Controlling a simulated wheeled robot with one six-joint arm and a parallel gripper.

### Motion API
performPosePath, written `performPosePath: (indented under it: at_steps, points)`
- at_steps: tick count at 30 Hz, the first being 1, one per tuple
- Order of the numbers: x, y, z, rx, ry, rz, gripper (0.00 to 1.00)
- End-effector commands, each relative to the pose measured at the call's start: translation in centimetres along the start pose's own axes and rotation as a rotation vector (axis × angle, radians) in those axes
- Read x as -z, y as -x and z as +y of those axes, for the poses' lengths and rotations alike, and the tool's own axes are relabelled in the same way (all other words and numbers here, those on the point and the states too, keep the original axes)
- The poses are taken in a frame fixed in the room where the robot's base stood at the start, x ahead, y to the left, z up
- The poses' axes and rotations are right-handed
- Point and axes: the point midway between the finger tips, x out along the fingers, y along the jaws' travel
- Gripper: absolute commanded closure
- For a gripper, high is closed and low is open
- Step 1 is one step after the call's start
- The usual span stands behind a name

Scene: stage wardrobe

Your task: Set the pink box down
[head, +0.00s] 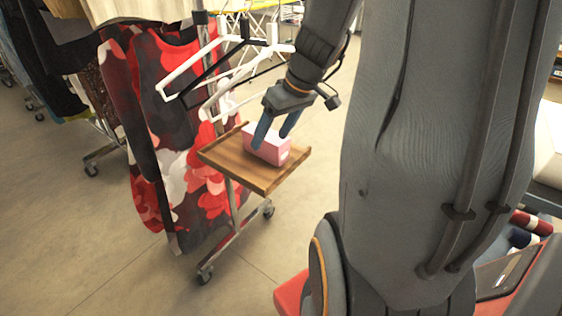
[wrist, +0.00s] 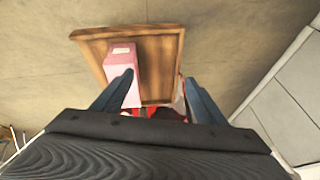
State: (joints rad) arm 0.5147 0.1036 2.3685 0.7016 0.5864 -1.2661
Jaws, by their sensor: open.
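The pink box (head: 268,146) sits on a small wooden tray (head: 245,175) fixed to a clothes rack. In the wrist view the box (wrist: 122,62) stands on the left part of the tray (wrist: 165,52), with a pale label on one end. My gripper (head: 274,132) is open above the tray. One blue-grey finger overlaps the box in the head view; the other is at its right. In the wrist view the fingers (wrist: 160,88) are wide apart, with the left fingertip close against the box's near part and the right one clear of it. I cannot tell whether that finger touches the box.
White and black hangers (head: 200,70) hang left of my gripper. A red and black floral garment (head: 165,130) hangs beside the tray. The rack's wheeled base (head: 235,240) stands on open floor (head: 110,245). Bare tray shows to the right of the box in the wrist view.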

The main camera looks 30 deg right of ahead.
Motion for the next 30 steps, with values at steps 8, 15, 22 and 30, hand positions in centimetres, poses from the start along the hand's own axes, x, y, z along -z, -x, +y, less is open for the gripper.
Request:
performPosePath:
  at_steps: [8,15,22,30]
  points:
    - [-6.4,0.4,-6.6,-0.062,-0.215,-0.238,0.34]
    - [-10.3,1.4,-8.2,-0.197,-0.352,-0.334,0.34]
    - [-11.2,1.7,-8.2,-0.242,-0.395,-0.348,0.34]
    - [-11.1,1.9,-8.5,-0.24,-0.389,-0.348,0.34]
